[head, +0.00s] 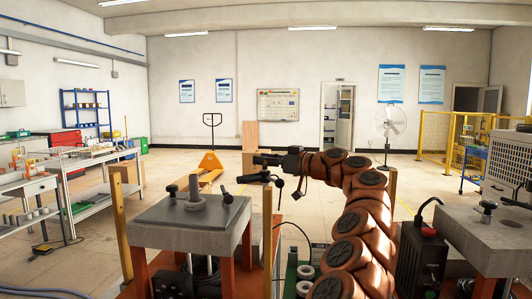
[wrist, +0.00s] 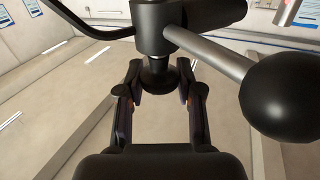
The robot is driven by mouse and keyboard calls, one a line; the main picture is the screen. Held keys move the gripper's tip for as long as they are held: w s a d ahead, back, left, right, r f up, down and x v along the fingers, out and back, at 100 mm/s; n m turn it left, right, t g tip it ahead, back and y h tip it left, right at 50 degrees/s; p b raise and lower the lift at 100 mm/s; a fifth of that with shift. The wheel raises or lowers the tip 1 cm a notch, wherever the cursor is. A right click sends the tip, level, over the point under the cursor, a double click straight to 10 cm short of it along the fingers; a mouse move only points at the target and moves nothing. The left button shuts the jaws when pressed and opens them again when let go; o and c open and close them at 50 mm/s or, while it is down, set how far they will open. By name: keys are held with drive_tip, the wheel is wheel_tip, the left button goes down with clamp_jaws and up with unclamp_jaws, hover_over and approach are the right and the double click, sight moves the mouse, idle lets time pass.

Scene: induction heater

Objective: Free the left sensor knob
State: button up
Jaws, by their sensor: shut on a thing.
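My gripper (head: 262,159) reaches leftward above the grey-topped heater's right edge in the head view. In the wrist view its two fingers (wrist: 158,77) close on a small black rounded knob (wrist: 157,82). This knob joins a black cylindrical hub (wrist: 158,25). A grey rod (wrist: 215,50) runs from the hub to a big black ball (wrist: 285,95) at the right. A dark cable (wrist: 85,27) curves off the hub's left. In the head view a rod with a black ball (head: 243,179) shows just below my gripper. The fingers partly hide the held knob.
The heater's grey top (head: 185,217) carries a central post (head: 195,187), a black knob (head: 172,189) at its left and a tilted black handle (head: 227,197). Yellowish posts stand by it. A second grey block (head: 490,235) is at the right. Open floor lies behind, with an orange pallet truck (head: 210,165).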

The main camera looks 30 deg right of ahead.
drive_tip(key=shift+f, duration=0.2)
drive_tip(key=o, duration=1.1)
drive_tip(key=shift+r, duration=0.1)
drive_tip(key=v, duration=1.2)
idle(0.5)
